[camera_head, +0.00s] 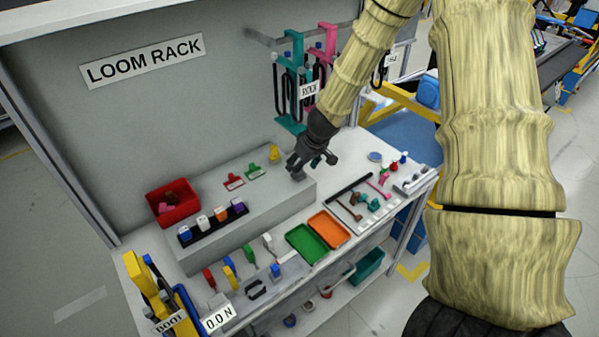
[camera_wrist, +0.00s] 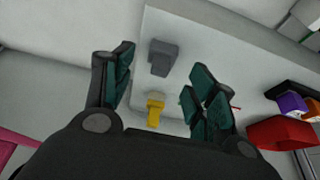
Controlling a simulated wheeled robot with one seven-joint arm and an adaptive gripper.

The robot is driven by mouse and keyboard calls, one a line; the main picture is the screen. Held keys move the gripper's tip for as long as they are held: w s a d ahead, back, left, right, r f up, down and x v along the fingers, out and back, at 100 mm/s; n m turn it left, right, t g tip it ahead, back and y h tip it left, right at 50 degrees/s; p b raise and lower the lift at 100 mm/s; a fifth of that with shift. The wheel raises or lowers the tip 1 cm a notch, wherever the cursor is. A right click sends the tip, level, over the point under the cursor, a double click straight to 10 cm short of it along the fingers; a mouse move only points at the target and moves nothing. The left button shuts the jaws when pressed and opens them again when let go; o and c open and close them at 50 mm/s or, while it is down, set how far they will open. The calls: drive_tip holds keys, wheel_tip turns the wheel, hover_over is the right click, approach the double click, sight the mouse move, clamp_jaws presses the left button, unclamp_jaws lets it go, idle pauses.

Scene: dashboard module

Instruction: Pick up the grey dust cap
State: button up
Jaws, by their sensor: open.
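The grey dust cap (camera_wrist: 163,57) rests on a pale grey surface in the wrist view, beyond the gap between my fingertips. My gripper (camera_wrist: 162,82) is open and points down towards that surface, with nothing visibly held between its dark green pads. In the head view my gripper (camera_head: 313,163) hovers over the right end of the raised grey block (camera_head: 240,207). There the dust cap is hard to tell apart from my dark fingers. A yellow cap (camera_wrist: 155,110) stands near the grey one and also shows in the head view (camera_head: 274,153), left of my gripper.
A red bin (camera_head: 173,203), a black rack (camera_head: 212,225) of coloured blocks, and red (camera_head: 233,182) and green (camera_head: 254,171) pieces lie to the left. Green (camera_head: 306,243) and orange (camera_head: 329,229) trays sit in front. Teal and pink hangers (camera_head: 293,80) are behind my arm.

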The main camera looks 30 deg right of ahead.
drive_tip(key=shift+p+x, duration=0.4)
drive_tip(key=shift+x, duration=1.4)
drive_tip(key=c, duration=0.8)
